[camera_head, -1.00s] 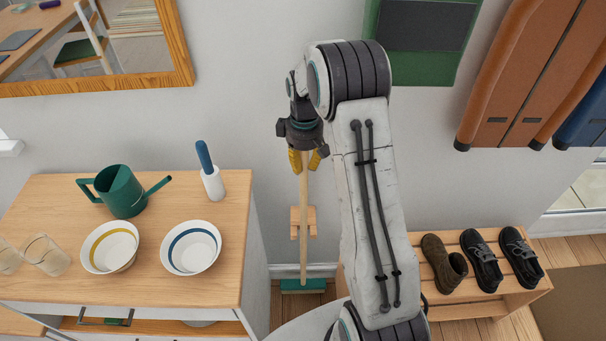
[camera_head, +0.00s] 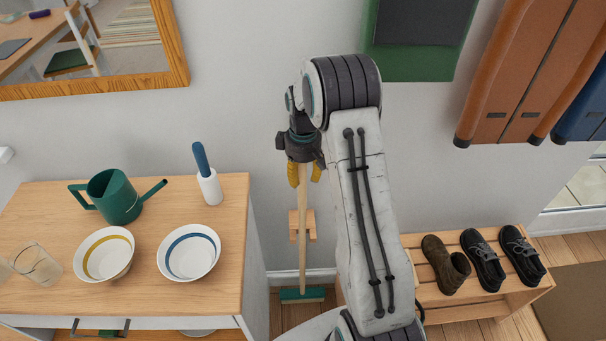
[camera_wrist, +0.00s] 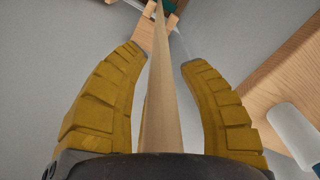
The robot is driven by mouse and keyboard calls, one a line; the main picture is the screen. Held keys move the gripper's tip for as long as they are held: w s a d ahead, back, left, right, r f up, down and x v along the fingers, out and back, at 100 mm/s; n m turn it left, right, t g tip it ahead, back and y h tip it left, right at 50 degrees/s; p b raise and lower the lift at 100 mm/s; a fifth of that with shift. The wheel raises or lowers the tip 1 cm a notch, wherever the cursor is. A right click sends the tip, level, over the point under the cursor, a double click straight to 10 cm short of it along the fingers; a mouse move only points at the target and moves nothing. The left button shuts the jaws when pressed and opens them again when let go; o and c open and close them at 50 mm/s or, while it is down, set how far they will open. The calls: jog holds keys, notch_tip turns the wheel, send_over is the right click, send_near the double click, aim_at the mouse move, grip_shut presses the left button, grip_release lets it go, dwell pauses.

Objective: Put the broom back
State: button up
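The broom (camera_head: 303,252) stands upright against the wall, with a pale wooden handle and a teal head (camera_head: 302,294) low down by the skirting board. Its handle passes in front of or through a small wooden wall holder (camera_head: 311,229); I cannot tell which. My gripper (camera_head: 304,184) is at the upper part of the handle, pointing down. In the wrist view the handle (camera_wrist: 160,100) runs between my two yellow fingers, which are spread with a gap on each side. The wooden holder (camera_wrist: 128,20) shows near the top there. The handle's top end is hidden by my gripper.
A wooden cabinet (camera_head: 232,262) on the left carries a green watering can (camera_head: 117,197), two bowls, a glass and a blue-handled brush in a white holder (camera_head: 209,187). A shoe rack (camera_head: 497,300) stands right of my arm. Coats and a green board hang on the wall.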

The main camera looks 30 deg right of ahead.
notch_tip(320, 180, up, 12)
jog(key=shift+a+r, duration=0.1)
jog(key=s+a+r+m+t, duration=0.2)
jog(key=s+a+r, duration=0.2)
jog(key=s, duration=0.6)
jog(key=s+a+r+m+t, duration=0.1)
jog(key=s+a+r, duration=0.35)
jog(key=s, duration=0.45)
jog(key=s+a+f+m+t, duration=0.1)
jog(key=s+f, duration=0.2)
jog(key=s, duration=0.5)
jog(key=shift+a+m, duration=0.3)
jog(key=shift+a, duration=0.05)
jog(key=shift+a+f, duration=0.1)
jog(key=shift+a, duration=0.05)
